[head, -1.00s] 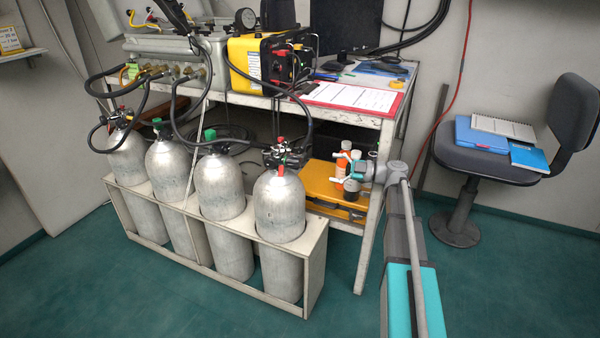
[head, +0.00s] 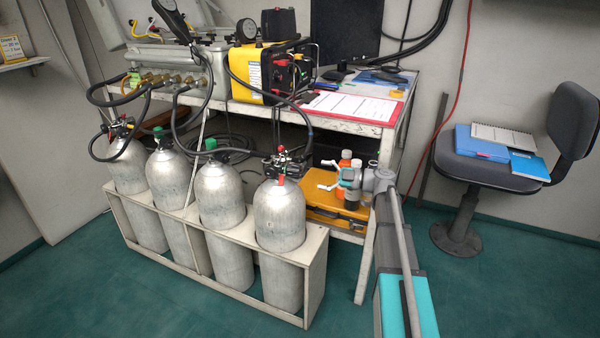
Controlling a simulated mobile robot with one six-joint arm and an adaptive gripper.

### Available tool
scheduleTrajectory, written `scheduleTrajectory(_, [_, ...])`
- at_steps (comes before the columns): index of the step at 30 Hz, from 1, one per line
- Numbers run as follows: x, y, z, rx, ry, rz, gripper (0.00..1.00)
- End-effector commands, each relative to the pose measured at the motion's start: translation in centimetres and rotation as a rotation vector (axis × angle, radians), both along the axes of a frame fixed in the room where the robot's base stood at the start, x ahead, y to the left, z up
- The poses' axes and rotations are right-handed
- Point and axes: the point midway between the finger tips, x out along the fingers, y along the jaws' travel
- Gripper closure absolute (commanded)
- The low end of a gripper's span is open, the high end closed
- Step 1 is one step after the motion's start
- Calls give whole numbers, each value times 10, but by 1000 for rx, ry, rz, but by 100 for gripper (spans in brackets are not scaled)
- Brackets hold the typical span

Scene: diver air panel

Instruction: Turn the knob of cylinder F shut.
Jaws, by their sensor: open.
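Several silver cylinders stand upright in a row in a pale rack (head: 205,262). The rightmost cylinder (head: 280,218) has a black valve fitting with a red knob (head: 281,149) on top. The leftmost cylinder (head: 127,170) also has a black fitting and hose. The two middle ones, one left (head: 168,180) and one right (head: 219,192), have green tops. I cannot read any letter, so I cannot tell which is F. My gripper (head: 324,175) is open and empty, to the right of the rightmost cylinder's valve and apart from it, its fingers pointing left.
A workbench (head: 345,124) behind holds a yellow box (head: 246,72), a grey panel with hoses (head: 170,62) and a red clipboard (head: 352,107). Bottles (head: 352,198) and an orange case (head: 325,207) sit on the shelf behind my gripper. A chair (head: 490,175) stands right. The front floor is clear.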

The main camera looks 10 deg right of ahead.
Motion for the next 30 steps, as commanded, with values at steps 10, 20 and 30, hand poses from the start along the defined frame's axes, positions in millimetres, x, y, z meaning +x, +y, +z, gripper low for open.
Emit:
scheduleTrajectory(10, [22, 47, 0, 0, 0, 1, 8])
scheduleTrajectory(20, [33, 71, 0, 0, 0, 0, 8])
scheduleTrajectory(30, [34, 72, 0, 0, 0, 0, 8])
